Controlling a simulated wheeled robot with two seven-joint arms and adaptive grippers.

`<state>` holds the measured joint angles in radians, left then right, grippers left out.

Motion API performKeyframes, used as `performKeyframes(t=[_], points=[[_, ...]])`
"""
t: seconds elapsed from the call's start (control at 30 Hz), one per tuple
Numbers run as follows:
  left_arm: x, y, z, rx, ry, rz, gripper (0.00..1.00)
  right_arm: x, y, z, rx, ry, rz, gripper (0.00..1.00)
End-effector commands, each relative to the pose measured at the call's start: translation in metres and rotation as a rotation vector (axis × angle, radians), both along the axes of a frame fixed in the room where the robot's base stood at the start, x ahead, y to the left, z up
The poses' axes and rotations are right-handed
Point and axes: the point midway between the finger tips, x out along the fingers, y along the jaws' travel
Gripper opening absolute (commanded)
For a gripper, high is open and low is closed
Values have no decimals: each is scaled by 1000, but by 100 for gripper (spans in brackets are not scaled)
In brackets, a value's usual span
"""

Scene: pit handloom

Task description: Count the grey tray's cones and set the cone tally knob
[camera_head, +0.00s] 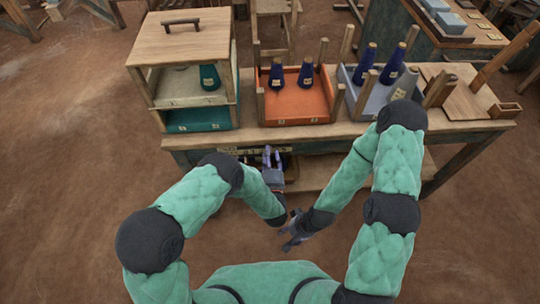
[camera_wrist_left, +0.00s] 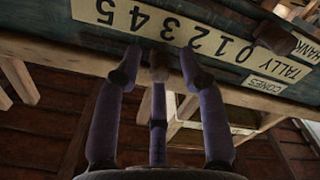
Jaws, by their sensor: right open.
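The grey tray (camera_head: 350,77) stands at the right part of the bench. Two navy cones, one left (camera_head: 366,62) and one right (camera_head: 392,66), stand in it, with a pale grey cone (camera_head: 404,84) nearer the front. My arm may hide part of it. The tally strip (camera_wrist_left: 207,42), with numbers 0 to 5 and "CONES", is on the bench front. My left gripper (camera_head: 271,157) is at this strip; its fingertips (camera_wrist_left: 160,66) lie just below the numbers in the wrist view. Whether they hold a knob is unclear. My right gripper (camera_head: 287,236) is open and empty, low before the bench.
An orange tray (camera_head: 295,110) with two navy cones stands mid-bench. Left of it is a wooden cabinet (camera_head: 180,45) with a teal cone (camera_head: 209,77). A brown block (camera_wrist_left: 275,38) sits by the "HANK" label. A lower shelf (camera_head: 320,172) lies under the bench.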

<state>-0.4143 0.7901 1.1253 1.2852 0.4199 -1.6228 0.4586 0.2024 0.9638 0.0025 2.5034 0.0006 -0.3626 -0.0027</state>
Motion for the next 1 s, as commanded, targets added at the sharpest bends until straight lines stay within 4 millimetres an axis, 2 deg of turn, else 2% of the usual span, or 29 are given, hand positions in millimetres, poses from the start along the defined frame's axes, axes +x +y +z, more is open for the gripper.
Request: performKeyframes(t=[0.37,1.0], points=[[1,0,7,-2,-5,1,42,0,0,0,0,0,0,50],[1,0,91,-2,-4,0,42,0,0,0,0,0,0,50]])
